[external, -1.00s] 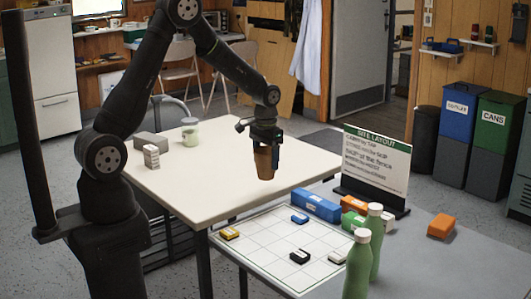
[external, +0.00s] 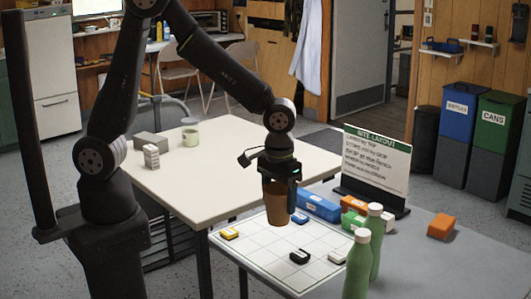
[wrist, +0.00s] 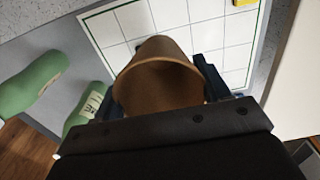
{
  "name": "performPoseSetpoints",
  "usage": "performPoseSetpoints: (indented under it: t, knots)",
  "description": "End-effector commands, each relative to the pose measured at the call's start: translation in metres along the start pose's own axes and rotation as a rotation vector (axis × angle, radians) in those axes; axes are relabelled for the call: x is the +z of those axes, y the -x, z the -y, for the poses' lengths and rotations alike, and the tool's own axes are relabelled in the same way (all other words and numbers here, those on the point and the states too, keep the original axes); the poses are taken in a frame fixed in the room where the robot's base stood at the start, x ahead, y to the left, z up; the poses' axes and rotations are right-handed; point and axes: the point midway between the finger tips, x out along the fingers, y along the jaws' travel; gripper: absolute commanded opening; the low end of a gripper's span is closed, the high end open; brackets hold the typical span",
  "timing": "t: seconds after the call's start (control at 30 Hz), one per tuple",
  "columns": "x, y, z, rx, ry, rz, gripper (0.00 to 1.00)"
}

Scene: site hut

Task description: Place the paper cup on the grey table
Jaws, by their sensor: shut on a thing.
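The brown paper cup (external: 278,205) is held upright in my gripper (external: 280,178), which is shut on it. In the external view the cup appears in front of the white grid board (external: 258,255), near its back edge, seemingly in the air; its exact height is hard to judge. The wrist view shows the cup (wrist: 160,75) open-mouthed between my gripper's fingers (wrist: 160,92), with the board beyond it. The grey table (external: 430,262) lies at the front right and carries the board. The cup's inside is partly shadowed.
Two green bottles (external: 358,262) stand right of the board. Small blocks, including a black one (external: 299,257), lie on it. A blue box (external: 318,206), an orange block (external: 441,226) and a sign (external: 375,165) are behind.

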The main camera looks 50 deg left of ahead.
Motion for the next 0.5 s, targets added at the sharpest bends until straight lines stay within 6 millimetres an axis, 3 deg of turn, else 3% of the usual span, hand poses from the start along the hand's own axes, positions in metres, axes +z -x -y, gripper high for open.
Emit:
performPoseSetpoints:
  t: [0.1, 0.27, 0.37, 0.5]
  knots:
    - [0.022, 0.003, -0.012, 0.0, -0.005, 0.0, 0.48]
    - [0.031, 0.002, -0.016, -0.001, 0.0, 0.001, 0.48]
    - [0.021, -0.005, -0.011, -0.003, 0.005, 0.003, 0.48]
    - [-0.008, -0.024, 0.001, -0.003, 0.007, 0.003, 0.48]
